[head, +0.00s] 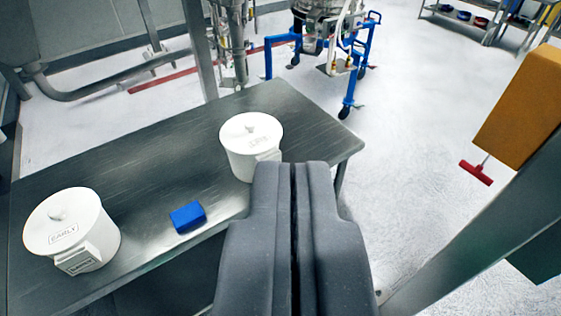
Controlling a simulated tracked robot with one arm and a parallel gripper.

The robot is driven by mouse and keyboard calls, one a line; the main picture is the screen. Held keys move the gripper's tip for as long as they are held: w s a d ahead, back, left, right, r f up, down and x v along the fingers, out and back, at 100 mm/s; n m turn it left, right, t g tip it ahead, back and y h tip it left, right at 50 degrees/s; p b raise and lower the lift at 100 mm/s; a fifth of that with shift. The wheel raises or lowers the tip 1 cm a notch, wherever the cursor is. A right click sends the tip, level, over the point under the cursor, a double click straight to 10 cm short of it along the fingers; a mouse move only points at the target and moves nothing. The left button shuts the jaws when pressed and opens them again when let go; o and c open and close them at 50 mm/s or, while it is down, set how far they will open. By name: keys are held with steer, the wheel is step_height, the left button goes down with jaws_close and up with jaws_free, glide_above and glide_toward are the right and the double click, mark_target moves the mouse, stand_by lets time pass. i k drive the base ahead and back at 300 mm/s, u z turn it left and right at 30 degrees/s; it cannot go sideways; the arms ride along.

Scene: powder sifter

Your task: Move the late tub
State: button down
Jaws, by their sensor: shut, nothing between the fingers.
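Two white lidded tubs stand upright on a grey metal table (150,165). The left tub (72,232) has a label reading EARLY on its lid and another label on its front. The other tub (248,142) stands near the table's right end; its lid label is too small to read. My gripper (291,168) is shut and empty. In the picture its fingertips overlap the lower right edge of the right tub and hide part of it. I cannot tell whether they touch it.
A blue block (188,217) lies on the table between the tubs. A blue wheeled frame (352,75) stands behind the table. A grey post (470,225) and an orange box (525,105) are at the right. Open floor (410,130) lies right of the table.

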mark_target(243, 166)
steer(key=u, duration=0.05)
steer(key=i, duration=1)
steer(key=z, duration=0.05)
